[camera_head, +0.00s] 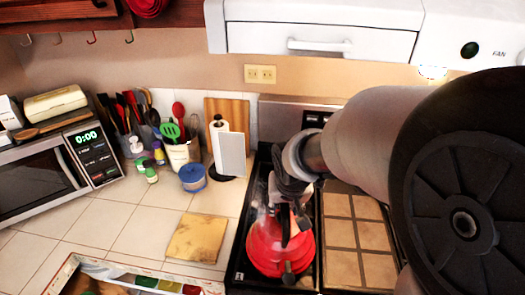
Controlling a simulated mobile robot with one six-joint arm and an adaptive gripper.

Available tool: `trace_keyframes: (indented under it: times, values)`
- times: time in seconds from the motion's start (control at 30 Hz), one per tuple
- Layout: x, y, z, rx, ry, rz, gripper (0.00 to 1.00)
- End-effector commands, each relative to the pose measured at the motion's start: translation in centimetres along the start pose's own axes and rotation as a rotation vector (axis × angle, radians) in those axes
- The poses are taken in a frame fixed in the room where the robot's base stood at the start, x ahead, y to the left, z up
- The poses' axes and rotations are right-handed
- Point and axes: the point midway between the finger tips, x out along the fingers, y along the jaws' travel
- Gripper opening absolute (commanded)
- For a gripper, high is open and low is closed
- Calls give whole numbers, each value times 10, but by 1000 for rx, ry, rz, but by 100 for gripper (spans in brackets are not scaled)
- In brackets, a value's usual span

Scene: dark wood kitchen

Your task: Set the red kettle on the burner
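The red kettle (265,256) stands upright over the left part of the black stove top (243,260). My gripper (284,222) reaches down from my arm to the kettle's top, around its handle area. The fingers, the dark handle and a glassy-looking top part overlap there, so I cannot tell whether the fingers are closed on the handle. The burner under the kettle is hidden, and I cannot tell whether the kettle's base touches it.
A brown tiled panel (345,268) covers the stove's middle. Left of the stove are a cutting board (198,238), a paper towel holder (231,153), a blue container (192,178), utensils (173,131) and a microwave (40,178). A tray (66,270) sits at front left. Tiled counter lies free between them.

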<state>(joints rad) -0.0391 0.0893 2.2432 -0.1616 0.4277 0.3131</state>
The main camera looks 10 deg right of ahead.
Motion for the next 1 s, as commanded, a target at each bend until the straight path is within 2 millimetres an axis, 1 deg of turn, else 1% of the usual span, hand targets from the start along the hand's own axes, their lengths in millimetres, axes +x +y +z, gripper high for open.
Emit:
trace_keyframes:
  times: [0.07, 0.17, 0.5, 0.6, 0.77, 0.87, 0.97, 1.0]
  values:
    - [-4, 0, -2, 0, 0, 0, 40]
    - [-18, 0, -3, 0, 4, 0, 40]
    - [-91, 0, -3, 0, 6, -1, 40]
    - [-106, 0, -3, 0, 4, -1, 40]
    - [-121, 0, -1, -1, 2, -1, 40]
    - [-133, 4, 8, -7, 4, -3, 40]
    - [-154, 12, 32, -23, 11, -9, 40]
    - [-164, 15, 45, -34, 13, -13, 40]
